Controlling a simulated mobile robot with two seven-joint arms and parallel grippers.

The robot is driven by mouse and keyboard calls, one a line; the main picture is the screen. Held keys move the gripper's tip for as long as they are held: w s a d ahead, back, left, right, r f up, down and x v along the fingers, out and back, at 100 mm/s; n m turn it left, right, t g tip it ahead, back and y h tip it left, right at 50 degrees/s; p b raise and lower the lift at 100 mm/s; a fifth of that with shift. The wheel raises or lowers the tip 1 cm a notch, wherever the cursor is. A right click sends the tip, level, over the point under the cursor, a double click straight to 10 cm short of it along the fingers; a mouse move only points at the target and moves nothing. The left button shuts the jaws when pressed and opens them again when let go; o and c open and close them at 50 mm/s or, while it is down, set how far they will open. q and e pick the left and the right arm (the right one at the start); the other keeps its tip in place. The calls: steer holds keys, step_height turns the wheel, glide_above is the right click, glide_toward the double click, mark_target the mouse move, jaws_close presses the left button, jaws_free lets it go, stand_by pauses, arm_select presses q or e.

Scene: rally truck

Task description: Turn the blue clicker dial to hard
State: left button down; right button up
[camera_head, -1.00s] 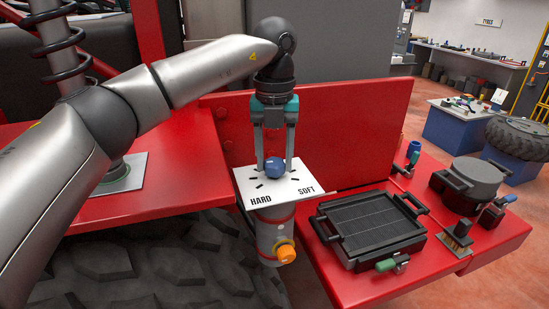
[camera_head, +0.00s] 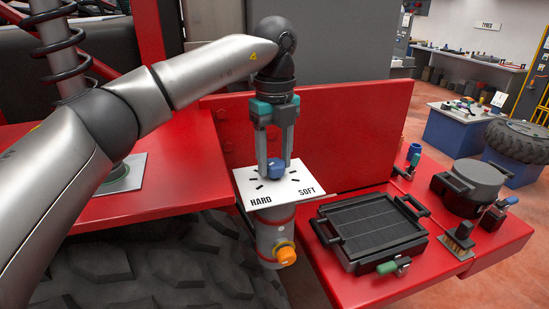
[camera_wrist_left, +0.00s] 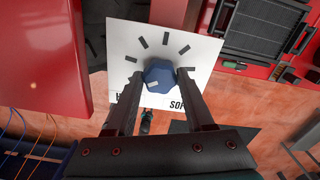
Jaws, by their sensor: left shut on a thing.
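The blue clicker dial (camera_head: 276,168) sits on a white plate (camera_head: 300,188) marked HARD at its left and SOFT at its right, with black tick marks around the dial. My left gripper (camera_head: 276,165) reaches down from above with its fingers on either side of the dial, shut on it. In the left wrist view the blue dial (camera_wrist_left: 159,74) is between the fingertips, and a pale mark on it points toward the lower left. The HARD label is mostly hidden behind a finger there. My right gripper is not in view.
Below the plate is a grey cylinder with an orange knob (camera_head: 285,254). A red panel (camera_head: 340,130) stands behind. A black tray (camera_head: 370,230), a lidded pot (camera_head: 470,183) and several handled parts occupy the red surface at the right. A large tyre lies below left.

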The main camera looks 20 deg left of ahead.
arm_select(q)
steer(key=shift+r, duration=0.1)
stand_by(0.3)
steer(key=shift+c, duration=1.4)
jaws_free()
step_height(320, 180, up, 8)
steer(key=shift+r, duration=0.1)
step_height(320, 180, up, 7)
steer(key=p, duration=0.1)
glide_above(275, 162)
